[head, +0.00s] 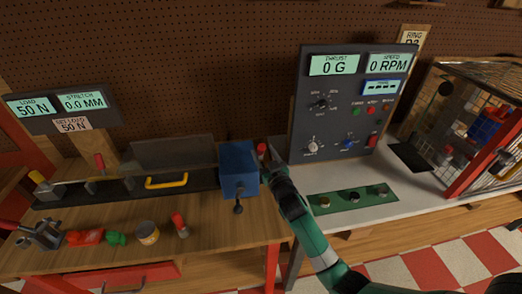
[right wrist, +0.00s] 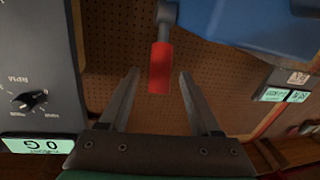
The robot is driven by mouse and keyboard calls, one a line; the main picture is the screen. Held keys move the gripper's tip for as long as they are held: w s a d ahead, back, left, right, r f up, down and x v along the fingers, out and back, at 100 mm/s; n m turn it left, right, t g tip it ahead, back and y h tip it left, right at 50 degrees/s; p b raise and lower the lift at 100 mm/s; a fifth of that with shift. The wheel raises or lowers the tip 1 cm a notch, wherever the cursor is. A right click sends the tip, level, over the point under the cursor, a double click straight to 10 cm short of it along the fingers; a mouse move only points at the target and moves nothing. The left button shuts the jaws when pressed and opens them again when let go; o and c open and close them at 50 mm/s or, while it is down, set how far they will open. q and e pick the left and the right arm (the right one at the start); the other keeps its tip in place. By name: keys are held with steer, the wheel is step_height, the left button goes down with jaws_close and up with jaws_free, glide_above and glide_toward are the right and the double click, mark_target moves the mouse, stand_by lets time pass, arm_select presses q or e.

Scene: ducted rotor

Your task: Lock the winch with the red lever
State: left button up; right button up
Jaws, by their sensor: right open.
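The winch is a blue box (head: 238,172) at the right end of the dark rail on the wooden bench, with a dark crank knob below its front. Its red lever (head: 262,149) stands at the box's right side. In the right wrist view, the red lever grip (right wrist: 160,68) hangs from a grey rod beside the blue winch body (right wrist: 245,22). My right gripper (head: 268,167) is at the lever. Its fingers (right wrist: 159,74) are open, one on each side of the grip's end, with a visible gap on both sides. My left gripper is not clearly in view.
A dark control panel (head: 345,110) with knobs stands close to the right of my right gripper. A yellow handle (head: 166,181) sits on the rail to the left. Small red, green and yellow items lie on the bench front. A wire cage (head: 475,120) stands far right.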

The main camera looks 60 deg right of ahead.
steer(key=shift+x, duration=1.4)
steer(key=shift+c, duration=0.2)
jaws_close()
